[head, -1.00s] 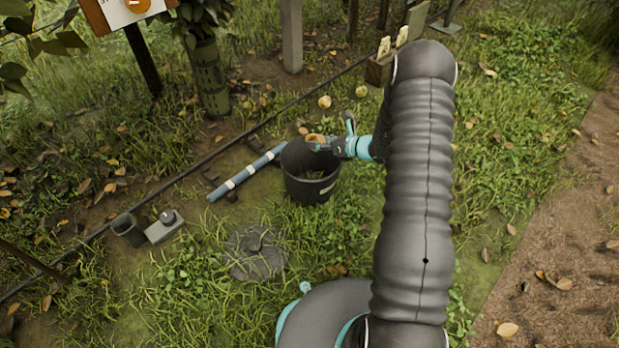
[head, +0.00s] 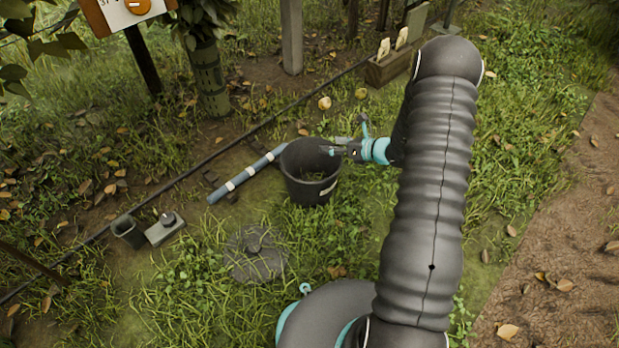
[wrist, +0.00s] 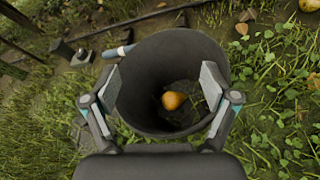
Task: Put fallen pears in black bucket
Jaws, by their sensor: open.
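The black bucket (head: 306,190) stands upright on the grass in the head view. In the wrist view its open mouth and inner wall (wrist: 148,72) lie below my gripper. A yellow-orange pear (wrist: 174,101) shows inside the bucket, clear of both fingers; whether it rests on the bottom I cannot tell. My gripper (head: 336,148) is open and empty at the right side of the bucket's mouth. Two fallen pears lie on the ground behind the bucket, a yellow-orange one (head: 324,103) and a yellower one (head: 361,93). A pear (wrist: 309,5) is partly cut off in the wrist view's top right corner.
A blue-and-white pipe (head: 246,172) lies left of the bucket. A flat round dark cover (head: 256,254) lies in front of it. A grey block (head: 165,229) and small dark pot (head: 128,230) stand at left. A wooden box (head: 392,66) and post (head: 291,38) stand behind.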

